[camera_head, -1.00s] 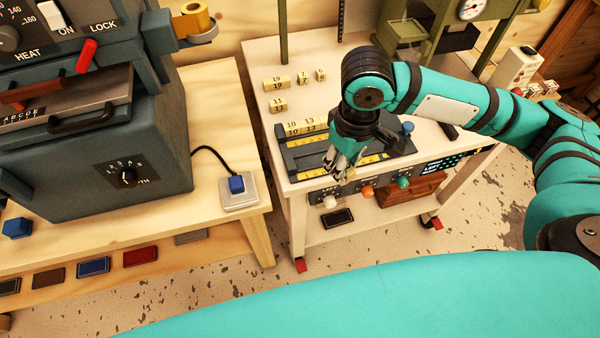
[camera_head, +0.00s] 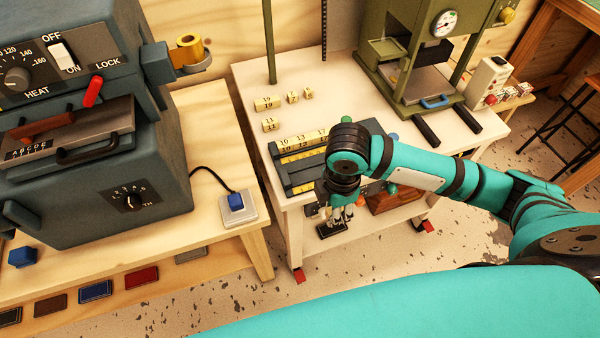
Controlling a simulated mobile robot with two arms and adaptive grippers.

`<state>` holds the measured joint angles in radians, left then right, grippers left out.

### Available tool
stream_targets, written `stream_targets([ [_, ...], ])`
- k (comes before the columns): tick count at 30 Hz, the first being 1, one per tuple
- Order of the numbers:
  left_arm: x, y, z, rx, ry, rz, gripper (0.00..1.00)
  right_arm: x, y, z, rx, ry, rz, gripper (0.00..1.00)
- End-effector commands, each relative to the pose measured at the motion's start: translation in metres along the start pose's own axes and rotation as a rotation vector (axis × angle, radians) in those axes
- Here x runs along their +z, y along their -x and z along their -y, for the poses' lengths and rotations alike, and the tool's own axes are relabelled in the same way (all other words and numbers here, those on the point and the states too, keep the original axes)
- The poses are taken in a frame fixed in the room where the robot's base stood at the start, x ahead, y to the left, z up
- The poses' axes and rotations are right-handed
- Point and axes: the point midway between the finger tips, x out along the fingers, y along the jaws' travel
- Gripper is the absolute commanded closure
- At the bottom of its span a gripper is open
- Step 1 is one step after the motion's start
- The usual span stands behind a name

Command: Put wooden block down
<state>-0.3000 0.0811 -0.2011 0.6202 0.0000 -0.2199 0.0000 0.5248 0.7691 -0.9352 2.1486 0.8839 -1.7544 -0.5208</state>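Pale wooden blocks with numbers lie on the white table: a longer one (camera_head: 267,103), another in front of it (camera_head: 270,125) and two small ones (camera_head: 292,97) (camera_head: 308,93). More numbered blocks (camera_head: 300,141) stand in a row in the dark rack (camera_head: 284,178). A brown wooden box-like piece (camera_head: 388,201) sits on the shelf below. My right gripper (camera_head: 340,217) points down at the table's front edge, in front of the rack. Its fingers are small and partly dark; whether they hold anything cannot be told. My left gripper is out of view.
A grey heat machine (camera_head: 100,170) stands on the left bench, beside a blue button (camera_head: 236,201). A green press (camera_head: 415,60) stands at the table's back right. The table's back left (camera_head: 245,75) is clear.

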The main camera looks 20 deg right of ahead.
Motion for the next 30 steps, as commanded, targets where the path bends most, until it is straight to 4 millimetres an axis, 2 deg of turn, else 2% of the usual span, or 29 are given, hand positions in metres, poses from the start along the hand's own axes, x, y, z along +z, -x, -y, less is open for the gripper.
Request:
stream_targets([
  [5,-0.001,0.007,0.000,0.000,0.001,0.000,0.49,-0.006,-0.001,-0.034,0.002,0.009,-0.001,0.92],
  [15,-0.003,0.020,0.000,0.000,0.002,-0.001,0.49,-0.022,-0.009,-0.121,0.001,0.008,-0.001,0.92],
  [18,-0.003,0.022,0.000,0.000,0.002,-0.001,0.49,-0.025,-0.012,-0.138,0.001,0.009,0.001,0.92],
  [25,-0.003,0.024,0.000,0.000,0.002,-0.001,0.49,-0.028,-0.014,-0.156,0.001,0.010,0.001,0.92],
  [30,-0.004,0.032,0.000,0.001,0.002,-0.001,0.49,-0.027,-0.040,-0.154,-0.004,0.009,0.002,0.92],
])
